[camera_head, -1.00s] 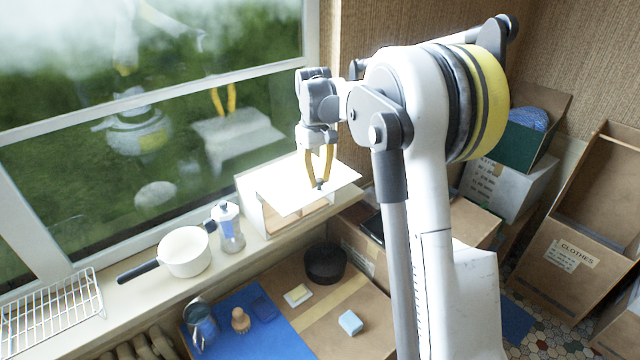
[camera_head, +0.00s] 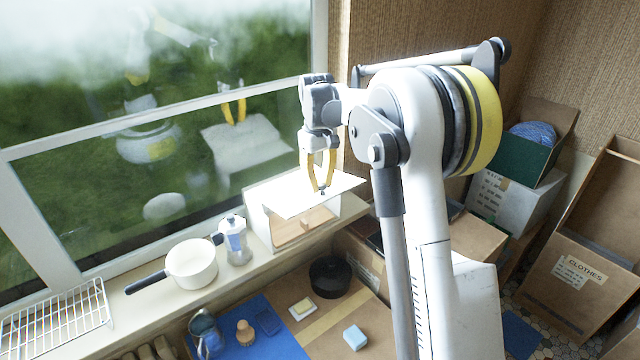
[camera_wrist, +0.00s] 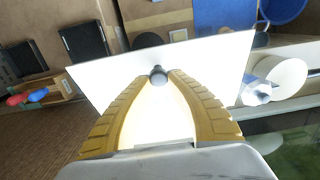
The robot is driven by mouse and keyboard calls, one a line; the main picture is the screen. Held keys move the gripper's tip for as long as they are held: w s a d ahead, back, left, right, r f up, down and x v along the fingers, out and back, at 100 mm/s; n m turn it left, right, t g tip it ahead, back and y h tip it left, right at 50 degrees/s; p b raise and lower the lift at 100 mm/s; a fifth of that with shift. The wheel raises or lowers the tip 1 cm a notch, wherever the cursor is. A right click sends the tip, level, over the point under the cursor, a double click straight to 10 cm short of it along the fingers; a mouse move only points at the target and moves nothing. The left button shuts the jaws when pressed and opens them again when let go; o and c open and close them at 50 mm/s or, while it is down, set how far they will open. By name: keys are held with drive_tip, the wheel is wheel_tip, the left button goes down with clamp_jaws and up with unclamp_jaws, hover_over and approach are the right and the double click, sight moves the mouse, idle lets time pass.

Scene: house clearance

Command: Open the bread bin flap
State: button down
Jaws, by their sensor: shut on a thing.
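The white bread bin (camera_head: 258,222) stands on the windowsill beside the window. Its white flap (camera_head: 292,199) is swung up and sticks out from the top, close to level. The front is open below it, and a light brown wooden thing (camera_head: 305,226) shows inside. My gripper (camera_head: 321,189) is at the flap's outer edge, fingers pointing down, shut on the small dark knob. In the wrist view the knob (camera_wrist: 158,73) sits between the yellow fingertips, with the bright flap (camera_wrist: 110,70) spread behind them.
A moka pot (camera_head: 236,240), a white saucepan (camera_head: 191,264) and a wire rack (camera_head: 62,318) stand left of the bin on the sill. Below are cardboard boxes with a black round tin (camera_head: 329,277) and a blue sponge (camera_head: 355,337). The window glass is close behind.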

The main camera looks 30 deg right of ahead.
drive_tip(key=c, duration=1.3)
unclamp_jaws()
drive_tip(key=shift+w+f, duration=0.1)
drive_tip(key=shift+w, duration=0.15)
drive_tip(key=shift+o, duration=0.2)
drive_tip(key=shift+s, duration=0.1)
drive_tip(key=shift+r, duration=0.25)
wheel_tip(320, 180, up, 12)
drive_tip(key=shift+w+f, duration=0.2)
drive_tip(key=shift+a, duration=0.15)
